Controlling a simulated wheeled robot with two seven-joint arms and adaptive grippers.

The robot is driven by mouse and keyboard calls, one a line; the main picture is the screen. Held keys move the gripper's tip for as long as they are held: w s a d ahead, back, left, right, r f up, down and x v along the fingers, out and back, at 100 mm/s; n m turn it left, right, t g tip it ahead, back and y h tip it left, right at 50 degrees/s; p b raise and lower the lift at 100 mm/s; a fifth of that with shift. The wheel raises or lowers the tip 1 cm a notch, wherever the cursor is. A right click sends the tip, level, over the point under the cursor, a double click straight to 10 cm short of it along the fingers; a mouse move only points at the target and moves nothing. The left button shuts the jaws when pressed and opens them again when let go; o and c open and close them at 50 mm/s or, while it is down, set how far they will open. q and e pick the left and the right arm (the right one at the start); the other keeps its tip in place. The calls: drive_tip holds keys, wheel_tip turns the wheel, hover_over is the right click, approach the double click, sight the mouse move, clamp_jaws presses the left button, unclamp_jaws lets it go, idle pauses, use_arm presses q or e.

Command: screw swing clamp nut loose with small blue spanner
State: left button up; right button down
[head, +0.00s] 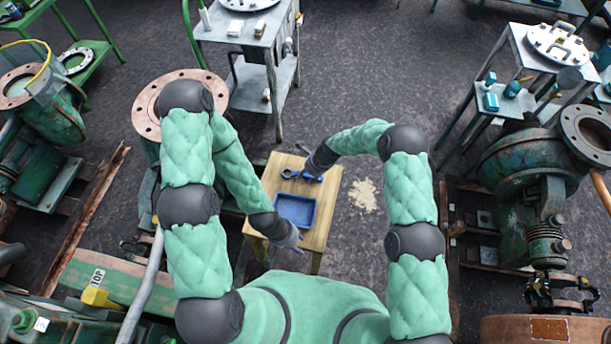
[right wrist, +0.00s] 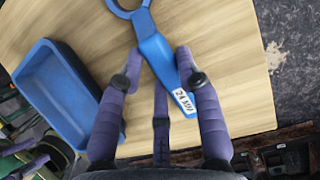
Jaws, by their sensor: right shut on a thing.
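The blue spanner (head: 300,175) is at the far part of a small wooden table. In the right wrist view the spanner (right wrist: 155,48) has a ring end at the top and a white label near its lower end. My right gripper (head: 314,172) is shut on the handle, with its purple fingers (right wrist: 158,62) on either side. I cannot make out the swing clamp nut.
A blue tray (head: 295,210) stands on the wooden table (head: 325,197), nearer me than the spanner. A copper-coloured flange (head: 146,110) is at the left behind my left arm. Green pump equipment (head: 520,165) stands at the right.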

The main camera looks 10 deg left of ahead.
sight(307, 176)
drive_tip(key=shift+r, duration=0.1)
drive_tip(key=shift+r+p, duration=1.25)
drive_tip(key=shift+r, duration=0.45)
idle(0.5)
